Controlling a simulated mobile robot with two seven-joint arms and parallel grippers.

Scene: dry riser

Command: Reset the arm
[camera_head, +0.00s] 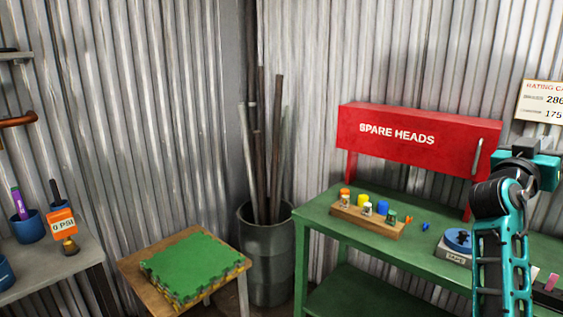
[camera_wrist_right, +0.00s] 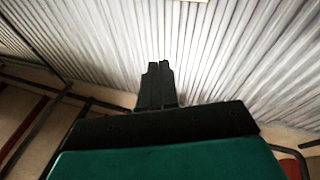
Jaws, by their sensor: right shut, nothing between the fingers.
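My right arm (camera_head: 502,245), teal and black, rises at the right edge of the head view in front of the green bench. Its wrist end is bent up near the bench's right part, and the fingers are hard to make out there. In the right wrist view my right gripper (camera_wrist_right: 158,66) shows two dark fingers pressed together, with nothing between them. They point toward the corrugated wall and touch nothing visible. My left gripper is not in view.
The green bench (camera_head: 335,222) carries a wooden block (camera_head: 366,221) of small coloured pieces and a round blue item (camera_head: 458,239). A red cabinet (camera_head: 400,140) stands behind. A bin (camera_head: 268,262) of pipes and a stool with green mats (camera_head: 190,265) are left.

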